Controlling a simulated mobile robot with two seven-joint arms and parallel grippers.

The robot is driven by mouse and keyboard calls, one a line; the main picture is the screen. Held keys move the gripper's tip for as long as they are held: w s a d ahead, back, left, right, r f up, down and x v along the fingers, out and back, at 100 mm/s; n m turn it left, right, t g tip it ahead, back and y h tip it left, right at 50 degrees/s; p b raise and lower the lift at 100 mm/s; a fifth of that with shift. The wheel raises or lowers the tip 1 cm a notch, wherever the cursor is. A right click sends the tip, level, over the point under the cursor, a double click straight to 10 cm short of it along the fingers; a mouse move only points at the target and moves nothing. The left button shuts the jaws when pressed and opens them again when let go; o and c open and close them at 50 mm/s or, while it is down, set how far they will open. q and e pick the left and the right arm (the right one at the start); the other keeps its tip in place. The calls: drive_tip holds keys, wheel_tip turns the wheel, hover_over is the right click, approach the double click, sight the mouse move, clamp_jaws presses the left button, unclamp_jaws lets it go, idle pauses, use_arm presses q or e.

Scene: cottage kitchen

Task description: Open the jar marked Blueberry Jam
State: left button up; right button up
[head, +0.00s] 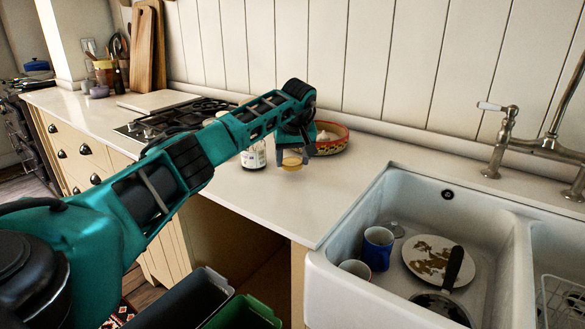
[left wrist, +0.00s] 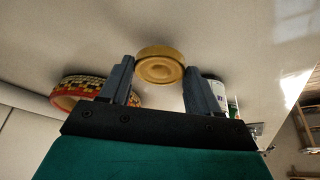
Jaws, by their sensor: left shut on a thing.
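My left gripper (head: 291,158) is shut on a round gold lid (head: 291,164) and holds it just above the counter; in the left wrist view the lid (left wrist: 160,66) sits between the two fingertips. A glass jar with a white label (head: 254,155) stands upright on the counter just left of the gripper, apart from the lid. My arm hides the jar's top, and its label is too small to read. In the left wrist view the jar (left wrist: 217,88) is partly hidden behind the right-hand finger. My right gripper is not in view.
A patterned bowl (head: 333,139) stands just behind and right of the gripper. A white sink (head: 335,262) with mugs, a dirty plate and a pan lies to the right. The hob (head: 150,127) is to the left. The counter in front of the gripper is clear.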

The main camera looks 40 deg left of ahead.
sight(293, 164)
use_arm(q)
wheel_tip(293, 164, down, 3)
drive_tip(key=shift+r, duration=0.1)
drive_tip(key=shift+f, duration=0.2)
drive_tip(key=o, duration=1.1)
drive_tip(key=shift+r, duration=0.4)
drive_tip(key=p+v, duration=0.1)
drive_tip(key=v, duration=1)
drive_tip(key=shift+r, duration=0.25)
